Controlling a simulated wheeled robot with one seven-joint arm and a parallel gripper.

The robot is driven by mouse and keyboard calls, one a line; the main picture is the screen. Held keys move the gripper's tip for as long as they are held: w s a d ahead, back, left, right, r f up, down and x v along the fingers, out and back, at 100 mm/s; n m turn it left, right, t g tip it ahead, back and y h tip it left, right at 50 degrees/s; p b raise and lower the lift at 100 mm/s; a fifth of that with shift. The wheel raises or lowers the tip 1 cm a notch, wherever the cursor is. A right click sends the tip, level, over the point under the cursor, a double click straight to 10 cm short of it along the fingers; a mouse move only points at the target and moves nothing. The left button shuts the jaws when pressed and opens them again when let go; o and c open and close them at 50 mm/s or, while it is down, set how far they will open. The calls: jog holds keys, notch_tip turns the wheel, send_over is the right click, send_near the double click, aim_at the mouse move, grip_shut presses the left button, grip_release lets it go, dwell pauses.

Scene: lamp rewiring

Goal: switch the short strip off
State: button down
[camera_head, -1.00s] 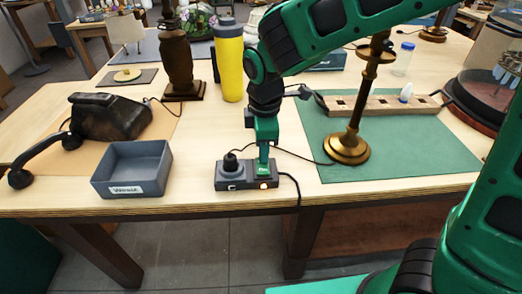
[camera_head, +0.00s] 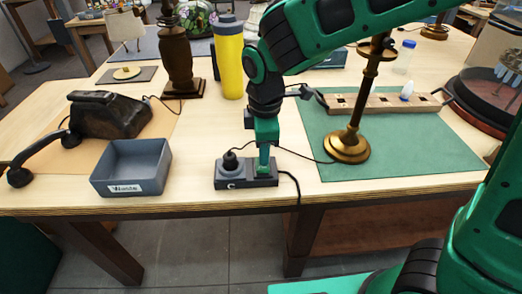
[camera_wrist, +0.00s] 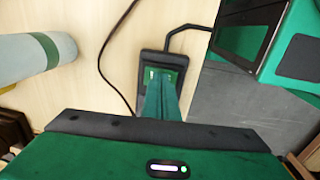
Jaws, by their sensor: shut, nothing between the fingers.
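The short strip (camera_head: 232,183) is a small dark power strip near the table's front edge, with a black plug (camera_head: 230,161) in its left part. My gripper (camera_head: 264,172) points down with its fingers shut and empty, at the right part of the strip. It appears to touch the top there, and the fingers hide the switch. No orange light shows on the strip's front. In the wrist view the dark strip end (camera_wrist: 150,58) shows beyond my shut fingers (camera_wrist: 164,90).
A grey waste tray (camera_head: 130,188) and an old black telephone (camera_head: 108,115) stand to the left. A yellow bottle (camera_head: 229,65) stands behind. A brass lamp stand (camera_head: 347,146) is on the green mat (camera_head: 420,155) to the right. Cables run from the strip.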

notch_tip(320, 180, up, 14)
jog(key=w, duration=0.1)
jog(key=shift+w, duration=0.4)
dwell(0.3)
jog(key=shift+f, duration=0.1)
jog(key=s+d+f+m+t, duration=0.2)
jog(key=d+f+m, duration=0.2)
jog(key=d+m, duration=0.65)
jog(key=s+d+f+m+t, duration=0.15)
jog(key=d+f+m, duration=0.4)
jog(key=d, duration=0.75)
jog(key=s+d+m+g, duration=0.4)
jog(key=s+d+m, duration=0.4)
jog(key=s+d, duration=0.4)
jog(key=s, duration=0.5)
jog(key=shift+s+f+g, duration=0.2)
jog(key=shift+s+g, duration=0.05)
jog(key=shift+g, duration=0.1)
